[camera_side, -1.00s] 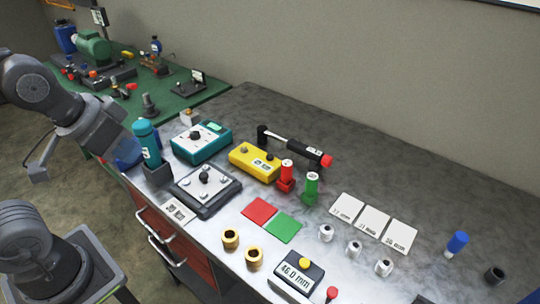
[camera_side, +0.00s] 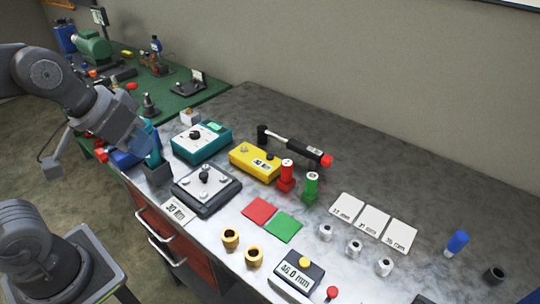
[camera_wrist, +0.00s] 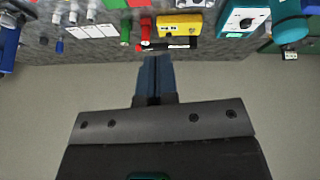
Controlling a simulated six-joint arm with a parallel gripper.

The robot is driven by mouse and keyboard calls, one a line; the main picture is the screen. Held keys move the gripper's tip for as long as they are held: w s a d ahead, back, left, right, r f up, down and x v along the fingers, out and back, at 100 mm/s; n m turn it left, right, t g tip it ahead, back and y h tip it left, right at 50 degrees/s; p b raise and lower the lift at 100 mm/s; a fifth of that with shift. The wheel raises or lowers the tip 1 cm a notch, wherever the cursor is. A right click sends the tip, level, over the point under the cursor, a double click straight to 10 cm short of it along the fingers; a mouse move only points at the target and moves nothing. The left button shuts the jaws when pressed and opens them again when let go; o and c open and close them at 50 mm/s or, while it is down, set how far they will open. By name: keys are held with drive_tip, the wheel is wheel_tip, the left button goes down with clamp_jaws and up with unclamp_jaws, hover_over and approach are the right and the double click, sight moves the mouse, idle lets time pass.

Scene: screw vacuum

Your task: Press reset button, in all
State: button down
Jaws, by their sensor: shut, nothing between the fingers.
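My gripper (camera_wrist: 154,64) is shut and empty in the wrist view, pointing toward the bench. In the side view my gripper (camera_side: 138,146) is at the bench's left end, overlapping the teal tool (camera_side: 154,157) in its dark holder; contact cannot be told. No button is clearly labelled reset. Candidates are a yellow button (camera_side: 304,261) on the dark display box (camera_side: 295,279) at the front, and a red-topped button (camera_side: 332,293) beside it. A yellow box (camera_side: 254,162) and a teal box (camera_side: 196,144) with knobs stand at the back left.
A grey stand (camera_side: 204,190), red card (camera_side: 259,211), green card (camera_side: 283,227) and brass rings (camera_side: 231,239) crowd the middle. A torque tool (camera_side: 295,146) lies behind. White cards (camera_side: 372,220) and metal nuts (camera_side: 354,248) lie right. The back right of the bench is clear.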

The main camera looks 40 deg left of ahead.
drive_tip(key=w+d+r+n+h, duration=0.2)
drive_tip(key=w+d+n+h, duration=0.15)
drive_tip(key=w, duration=0.45)
drive_tip(key=n+t, duration=0.3)
drive_tip(key=n, duration=1.5)
hover_over(270, 157)
wheel_tip(270, 157, down, 12)
drive_tip(key=shift+f+y, duration=0.2)
drive_tip(key=shift+y, duration=0.15)
drive_tip(key=shift+f, duration=0.15)
drive_tip(key=shift+f, duration=4.25)
drive_tip(key=shift+f, duration=0.4)
